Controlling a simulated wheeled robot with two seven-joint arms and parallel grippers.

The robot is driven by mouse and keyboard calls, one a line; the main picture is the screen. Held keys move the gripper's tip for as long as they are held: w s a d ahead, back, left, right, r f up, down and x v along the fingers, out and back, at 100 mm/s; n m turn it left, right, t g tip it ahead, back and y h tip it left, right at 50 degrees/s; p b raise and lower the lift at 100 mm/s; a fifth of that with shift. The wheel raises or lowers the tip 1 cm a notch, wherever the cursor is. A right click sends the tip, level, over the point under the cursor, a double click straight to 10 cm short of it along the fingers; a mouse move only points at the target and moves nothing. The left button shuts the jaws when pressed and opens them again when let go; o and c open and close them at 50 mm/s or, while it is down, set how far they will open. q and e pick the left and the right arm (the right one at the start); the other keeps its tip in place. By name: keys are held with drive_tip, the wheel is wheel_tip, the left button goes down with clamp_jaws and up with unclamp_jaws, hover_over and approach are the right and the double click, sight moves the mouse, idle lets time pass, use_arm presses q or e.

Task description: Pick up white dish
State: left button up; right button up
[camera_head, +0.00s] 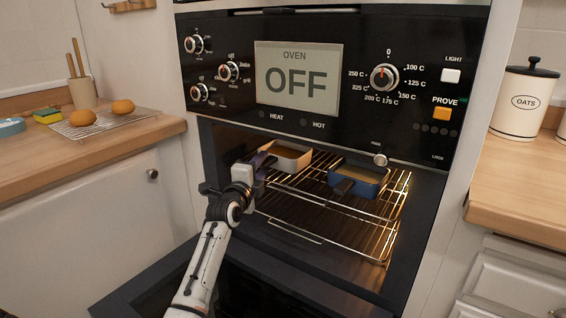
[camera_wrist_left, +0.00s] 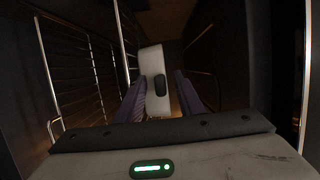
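The white dish (camera_head: 289,157) sits on the wire rack inside the open oven, toward the left, with a tan filling. In the left wrist view its white end (camera_wrist_left: 152,62) faces me, with a dark handle (camera_wrist_left: 160,88) on it. My left gripper (camera_head: 265,162) reaches into the oven at the dish's near left end. In the left wrist view its purple fingers (camera_wrist_left: 161,100) stand apart on either side of the handle, with a gap showing between. The gripper partly hides the dish in the head view. My right gripper is not in view.
A blue dish (camera_head: 371,183) with a dark handle stands on the wire rack (camera_head: 330,223) right of the white dish. The oven's side walls are close. The oven door (camera_head: 150,290) is lowered. The oven display (camera_head: 297,80) reads OFF.

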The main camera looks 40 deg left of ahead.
use_arm(q)
drive_tip(key=shift+w, duration=0.1)
clamp_jaws()
drive_tip(key=shift+a+r, duration=0.1)
drive_tip(key=shift+r, duration=0.1)
